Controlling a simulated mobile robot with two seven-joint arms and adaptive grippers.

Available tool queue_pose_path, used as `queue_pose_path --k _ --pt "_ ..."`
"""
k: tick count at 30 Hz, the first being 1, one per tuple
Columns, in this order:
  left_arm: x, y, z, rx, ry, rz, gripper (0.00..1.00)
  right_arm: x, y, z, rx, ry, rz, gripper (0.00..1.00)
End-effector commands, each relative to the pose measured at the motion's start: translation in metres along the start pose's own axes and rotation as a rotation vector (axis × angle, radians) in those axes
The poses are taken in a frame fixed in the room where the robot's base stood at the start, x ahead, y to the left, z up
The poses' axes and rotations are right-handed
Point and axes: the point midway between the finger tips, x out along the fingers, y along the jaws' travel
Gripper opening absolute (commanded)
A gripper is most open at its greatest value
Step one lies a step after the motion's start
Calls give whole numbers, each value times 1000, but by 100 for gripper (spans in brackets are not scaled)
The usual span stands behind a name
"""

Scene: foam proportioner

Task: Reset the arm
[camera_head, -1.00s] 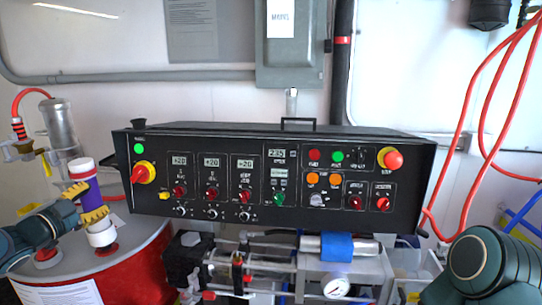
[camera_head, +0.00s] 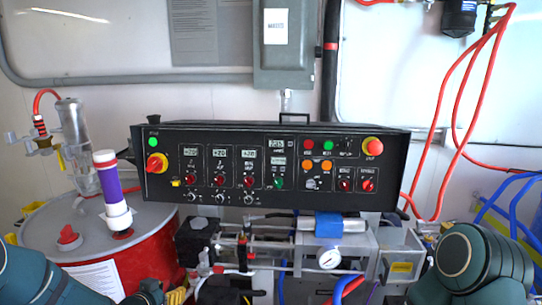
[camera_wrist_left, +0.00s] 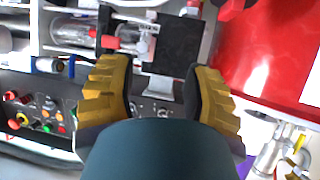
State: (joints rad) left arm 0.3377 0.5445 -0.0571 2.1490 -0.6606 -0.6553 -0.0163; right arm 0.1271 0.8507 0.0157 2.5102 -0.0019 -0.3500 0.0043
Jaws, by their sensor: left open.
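My left gripper (camera_head: 172,295) shows low in the head view, with only part of its yellow fingers in the picture. It is below the control panel and in front of the red drum. In the left wrist view the left gripper (camera_wrist_left: 160,80) has its two yellow-padded fingers apart and nothing between them. My right arm (camera_head: 475,260) shows as dark teal links at the lower right of the head view; its gripper is out of the picture.
The black control panel (camera_head: 330,145) spans the middle. A red drum (camera_head: 150,250) stands at left, with a purple-and-white cylinder (camera_head: 109,188) upright on it. Red hoses (camera_head: 452,110) hang at right.

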Motion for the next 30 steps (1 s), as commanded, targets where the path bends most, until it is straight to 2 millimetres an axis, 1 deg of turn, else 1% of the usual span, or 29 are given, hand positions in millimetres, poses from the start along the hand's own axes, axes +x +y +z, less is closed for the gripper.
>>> queue_pose_path --k 1,2,3,5,6,8,9,12,15,18,21,30 --pt "5 28 29 -62 -80 26 50 0 0 0 0 0 0 0" --pt "6 42 45 -98 -126 35 50 0 0 0 0 0 0 0" --pt "6 60 66 -143 -189 47 50 0 0 0 0 1 0 0" --pt "2 88 96 -207 -287 62 50 0 0 0 0 1 0 0" --pt "-3 106 117 -247 -354 71 50 0 0 0 0 1 0 0" --pt "-14 132 146 -302 -456 81 50 0 0 0 0 1 0 0" --pt "-22 149 164 -335 -524 86 50 0 0 0 0 1 0 0" --pt "-47 184 203 -402 -677 92 50 0 0 0 0 0 0 0" --pt "-71 208 229 -447 -795 89 50 0 0 0 0 0 0 0" --pt "-87 222 245 -474 -869 84 50 0 0 0 0 1 0 0" --pt "-95 228 251 -486 -903 80 50 0 0 0 0 1 0 0" --pt "-95 228 251 -486 -903 80 50 0 0 0 0 1 0 0"
